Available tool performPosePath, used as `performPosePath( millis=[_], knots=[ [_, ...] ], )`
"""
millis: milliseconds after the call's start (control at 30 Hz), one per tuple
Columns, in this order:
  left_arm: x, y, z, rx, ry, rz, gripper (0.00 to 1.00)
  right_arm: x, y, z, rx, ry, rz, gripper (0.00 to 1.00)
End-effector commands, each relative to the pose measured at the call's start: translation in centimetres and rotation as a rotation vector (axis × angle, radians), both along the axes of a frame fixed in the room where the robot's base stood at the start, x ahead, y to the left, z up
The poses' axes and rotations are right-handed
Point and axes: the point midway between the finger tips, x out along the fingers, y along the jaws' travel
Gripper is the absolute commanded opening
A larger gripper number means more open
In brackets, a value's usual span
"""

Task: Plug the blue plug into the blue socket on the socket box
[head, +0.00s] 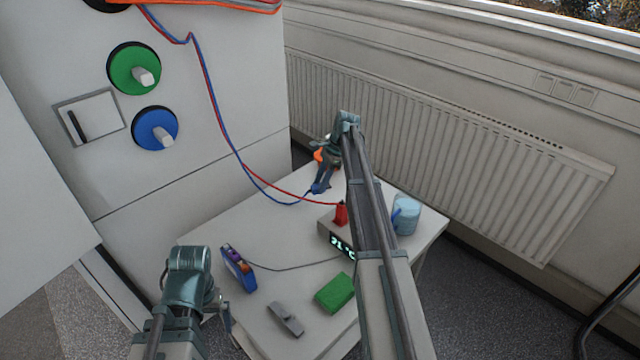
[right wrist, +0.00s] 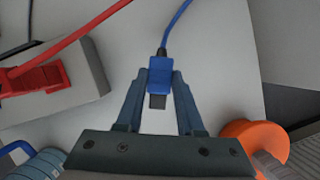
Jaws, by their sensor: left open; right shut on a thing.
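The blue plug (right wrist: 158,78) is between the fingers of my right gripper (right wrist: 159,92), its cable leading away at the top of the right wrist view. In the head view my right gripper (head: 321,178) holds the blue plug (head: 317,188) near the far end of the table, apart from the box. The grey socket box (head: 328,228) has a lit display, and a red plug (head: 341,213) sits in it. The box also shows at left in the right wrist view (right wrist: 92,72). I cannot see the blue socket; my right arm covers part of the box. My left gripper (head: 222,305) is open at the near left table edge.
On the white table (head: 225,225) are a blue case (head: 238,270), a grey tool-like piece (head: 285,318), a green block (head: 334,293) and a light-blue container (head: 406,215). An orange item (right wrist: 252,138) is near my right gripper. Red and blue cables hang from the cabinet.

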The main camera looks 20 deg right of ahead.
Motion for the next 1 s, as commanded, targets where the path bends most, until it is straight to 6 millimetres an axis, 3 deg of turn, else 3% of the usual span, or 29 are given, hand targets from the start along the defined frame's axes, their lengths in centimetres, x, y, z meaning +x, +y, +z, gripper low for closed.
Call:
performPosePath(
  millis=[200,567,1000],
  knots=[
    [0.0,0.0,-0.2,0.000,0.000,0.000,1.00,0.0,-0.1,-0.2,0.001,0.000,-0.126,0.00],
    [0.0,0.0,-0.5,0.000,0.000,0.000,1.00,0.1,-0.1,-0.4,0.001,0.000,-0.143,0.00],
    [0.0,0.0,-3.0,0.000,0.000,0.000,1.00,0.1,-0.1,-3.0,0.001,0.001,-0.141,0.00]
  ],
)
